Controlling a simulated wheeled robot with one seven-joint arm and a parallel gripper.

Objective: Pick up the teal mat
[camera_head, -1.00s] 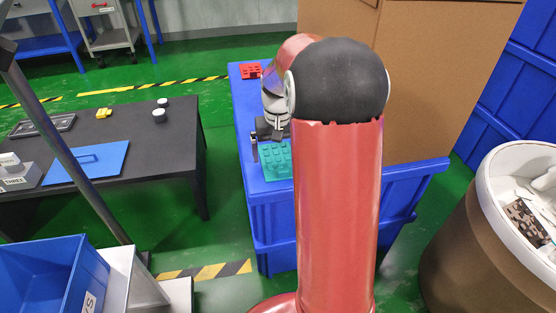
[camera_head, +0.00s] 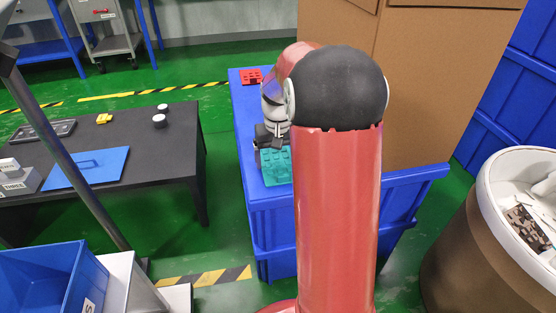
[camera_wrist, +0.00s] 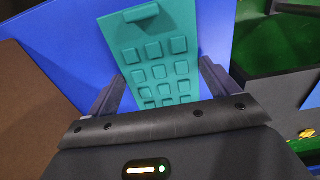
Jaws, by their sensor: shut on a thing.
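The teal mat (camera_head: 276,170) lies on top of the blue crate, partly hidden behind my red arm in the head view. In the wrist view the teal mat (camera_wrist: 160,62) shows raised square pads and a raised bar at its far end. My gripper (camera_wrist: 163,90) has a finger on each side of the mat and is shut on it. In the head view my gripper (camera_head: 270,158) is at the mat's upper left part, mostly dark and small. The mat's near end is hidden by the gripper body in the wrist view.
The blue crate (camera_head: 262,205) stands with a red block-like piece (camera_head: 251,76) at its far end. A tall cardboard box (camera_head: 425,90) is on the right behind my arm. A dark table (camera_head: 150,165) with a blue mat (camera_head: 88,168) stands to the left. A bin (camera_head: 465,225) is at right.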

